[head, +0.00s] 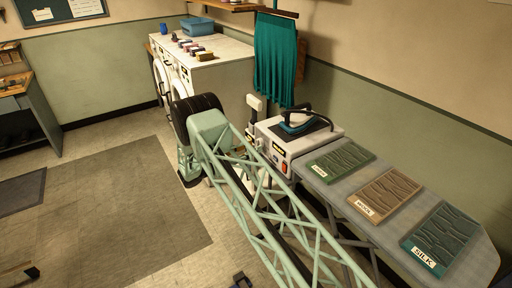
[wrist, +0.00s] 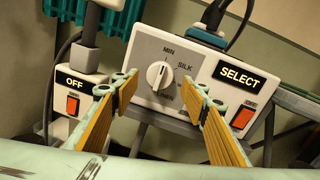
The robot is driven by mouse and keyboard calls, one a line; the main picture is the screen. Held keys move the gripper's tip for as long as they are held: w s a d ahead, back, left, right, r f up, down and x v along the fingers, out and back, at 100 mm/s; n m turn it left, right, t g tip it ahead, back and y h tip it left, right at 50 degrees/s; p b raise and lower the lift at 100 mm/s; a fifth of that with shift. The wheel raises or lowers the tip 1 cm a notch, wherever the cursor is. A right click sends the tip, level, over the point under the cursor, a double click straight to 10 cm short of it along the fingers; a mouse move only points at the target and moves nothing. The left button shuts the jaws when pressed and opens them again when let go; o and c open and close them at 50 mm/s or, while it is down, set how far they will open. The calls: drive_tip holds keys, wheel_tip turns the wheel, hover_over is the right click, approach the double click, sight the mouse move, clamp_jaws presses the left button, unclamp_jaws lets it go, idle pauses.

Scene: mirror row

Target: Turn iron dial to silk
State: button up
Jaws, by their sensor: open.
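The iron dial (wrist: 159,75) is a round white knob on the pale front panel of the iron station (wrist: 222,62). MIN is printed above it and SILK at its upper right; lower lettering is partly covered by a finger. The knob's grip stands nearly upright, with a dark mark near its top, apparently close to MIN. My gripper (wrist: 158,84) is open, its yellow-padded fingers to either side of the dial in the picture, with no contact visible. In the head view the station (head: 307,147) carries the dark iron (head: 302,123) on top.
Right of the dial is a SELECT label (wrist: 238,74) with a red switch (wrist: 247,107). A separate OFF box (wrist: 74,88) with its own red switch stands at left. An ironing board (head: 345,198) holds green, tan and teal sample panels. Cables hang near both boxes.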

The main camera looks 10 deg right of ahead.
sight(259, 143)
drive_tip(key=shift+x, duration=1.25)
drive_tip(key=c, duration=0.8)
drive_tip(key=shift+c, duration=0.2)
drive_tip(key=shift+f+m+b, duration=0.1)
drive_tip(key=shift+m+b, duration=0.2)
drive_tip(key=shift+b, duration=0.1)
drive_tip(key=shift+c, duration=0.2)
drive_tip(key=shift+w+a+m+h+b, duration=0.1)
drive_tip(key=shift+m+h+b, duration=0.15)
drive_tip(key=shift+m+b, duration=1.85)
drive_tip(key=shift+w+m+h+b, duration=0.1)
drive_tip(key=shift+m+h+b, duration=0.15)
drive_tip(key=shift+m+b, duration=1.85)
drive_tip(key=shift+m+p, duration=0.55)
drive_tip(key=shift+m, duration=0.15)
